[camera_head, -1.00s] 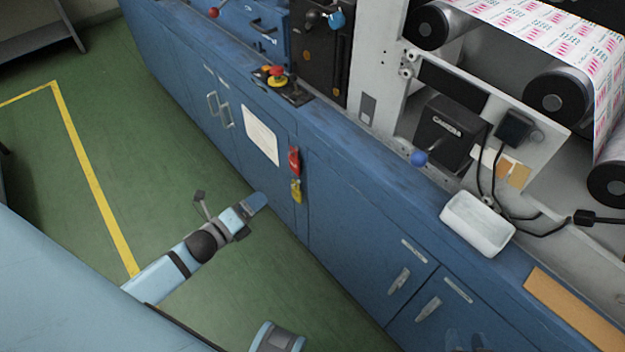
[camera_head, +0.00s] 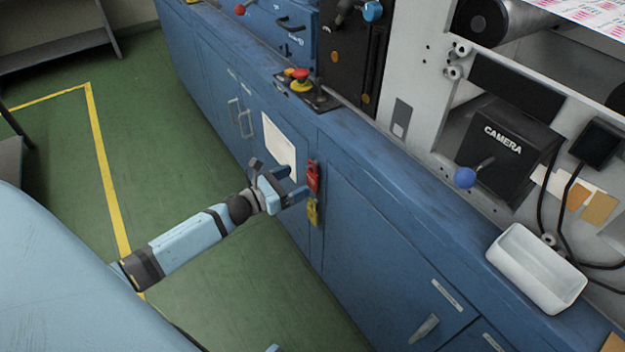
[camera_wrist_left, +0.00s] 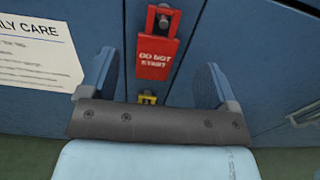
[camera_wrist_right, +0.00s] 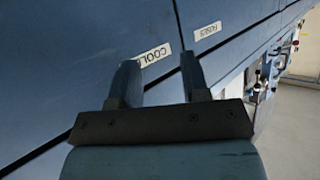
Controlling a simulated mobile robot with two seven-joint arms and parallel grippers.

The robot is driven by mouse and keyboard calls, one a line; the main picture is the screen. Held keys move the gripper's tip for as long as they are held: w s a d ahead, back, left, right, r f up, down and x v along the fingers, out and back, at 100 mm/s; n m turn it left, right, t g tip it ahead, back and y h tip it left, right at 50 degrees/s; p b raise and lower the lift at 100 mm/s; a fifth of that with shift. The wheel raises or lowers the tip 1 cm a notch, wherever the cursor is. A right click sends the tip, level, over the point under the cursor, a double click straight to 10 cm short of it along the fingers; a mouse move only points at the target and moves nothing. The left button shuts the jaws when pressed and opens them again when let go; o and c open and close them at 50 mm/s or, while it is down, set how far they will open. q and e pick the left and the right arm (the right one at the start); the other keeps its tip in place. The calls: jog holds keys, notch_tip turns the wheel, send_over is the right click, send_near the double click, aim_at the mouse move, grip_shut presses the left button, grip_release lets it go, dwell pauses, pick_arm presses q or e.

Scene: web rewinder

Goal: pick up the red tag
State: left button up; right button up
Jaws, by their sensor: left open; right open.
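The red tag (camera_head: 313,176) hangs on the blue cabinet front, above a yellow tag (camera_head: 313,211). In the left wrist view the red tag (camera_wrist_left: 158,55) reads "DO NOT START" and hangs from a small peg. My left gripper (camera_head: 292,184) is open close to the red tag, just left of it in the head view. In the left wrist view the red tag shows between the two open fingers (camera_wrist_left: 160,85), beyond their tips. The yellow tag (camera_wrist_left: 148,97) is partly hidden by the gripper body. My right gripper (camera_wrist_right: 161,75) is open and empty, facing blue cabinet panels with labels.
A white paper notice (camera_head: 279,145) is on the cabinet left of the tags. A white tray (camera_head: 537,268) sits on the ledge at the right, below the camera box (camera_head: 507,146). A red button (camera_head: 300,75) stands on the ledge. Green floor is clear below the left arm.

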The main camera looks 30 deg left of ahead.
aim_at(311, 174)
pick_arm(q)
jog(key=x, duration=0.3)
jog(key=b+x, duration=0.1)
jog(key=x, duration=0.1)
jog(key=shift+f, duration=0.35)
jog(key=shift+w, duration=0.25)
jog(key=c, duration=1)
pick_arm(e)
jog(key=shift+w+a+r+t+y, duration=0.15)
jog(key=shift+w+a+r+t, duration=0.1)
jog(key=shift+r, duration=0.2)
jog(key=shift+w+a+r+t+y, duration=0.15)
jog(key=shift+w+a+r, duration=0.05)
jog(key=shift+r, duration=0.2)
